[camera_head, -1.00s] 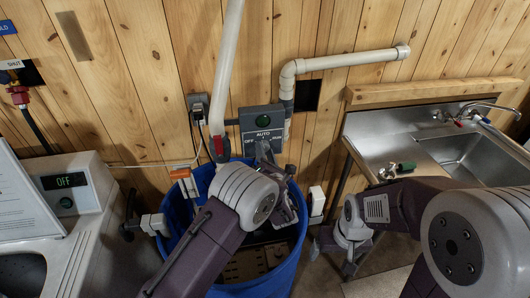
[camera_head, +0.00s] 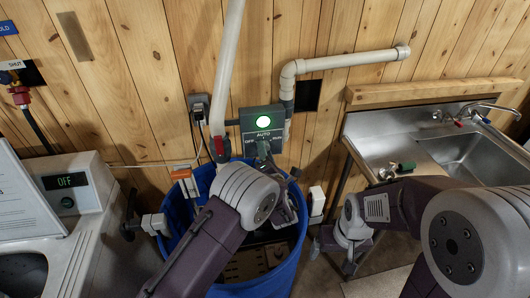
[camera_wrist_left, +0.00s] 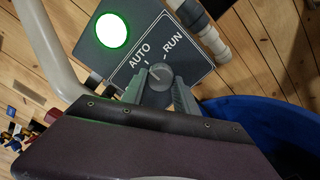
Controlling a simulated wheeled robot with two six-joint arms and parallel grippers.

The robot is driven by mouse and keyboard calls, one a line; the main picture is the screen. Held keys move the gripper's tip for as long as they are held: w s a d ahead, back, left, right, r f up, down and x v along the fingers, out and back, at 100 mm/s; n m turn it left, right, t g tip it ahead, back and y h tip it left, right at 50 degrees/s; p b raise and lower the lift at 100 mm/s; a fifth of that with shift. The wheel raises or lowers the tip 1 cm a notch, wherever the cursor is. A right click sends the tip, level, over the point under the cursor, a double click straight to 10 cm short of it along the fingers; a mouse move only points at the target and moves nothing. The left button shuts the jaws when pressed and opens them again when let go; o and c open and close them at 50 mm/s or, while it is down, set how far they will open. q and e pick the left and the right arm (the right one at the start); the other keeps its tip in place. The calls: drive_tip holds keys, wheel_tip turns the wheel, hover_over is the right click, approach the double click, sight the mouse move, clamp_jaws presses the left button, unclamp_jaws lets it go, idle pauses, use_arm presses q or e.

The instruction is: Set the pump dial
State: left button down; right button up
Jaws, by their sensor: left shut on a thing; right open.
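The grey pump panel (camera_head: 262,120) hangs on the wall, marked OFF, AUTO and RUN, with a brightly lit green lamp (camera_head: 264,121). The lamp also shows in the left wrist view (camera_wrist_left: 111,30). The round grey dial (camera_wrist_left: 160,74) sits below the AUTO and RUN labels. Its pale mark appears to point toward AUTO. My left gripper (camera_wrist_left: 160,86) is shut on the dial, one finger on each side. In the head view the gripper (camera_head: 264,150) hides the dial. My right gripper (camera_head: 334,258) is open and empty, low, left of the sink.
A blue tub (camera_head: 299,235) stands under the panel and my left arm. A white pipe (camera_head: 228,75) runs down beside the panel. The steel sink (camera_head: 470,150) is at the right. A white machine with an OFF display (camera_head: 66,181) is at the left.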

use_arm(q)
drive_tip(key=c, duration=0.9)
unclamp_jaws()
drive_tip(key=shift+c, duration=0.2)
drive_tip(key=s+d+b, duration=0.1)
drive_tip(key=s+b, duration=0.1)
drive_tip(key=s, duration=0.7)
drive_tip(key=shift+d+b, duration=0.3)
drive_tip(key=shift+d, duration=0.1)
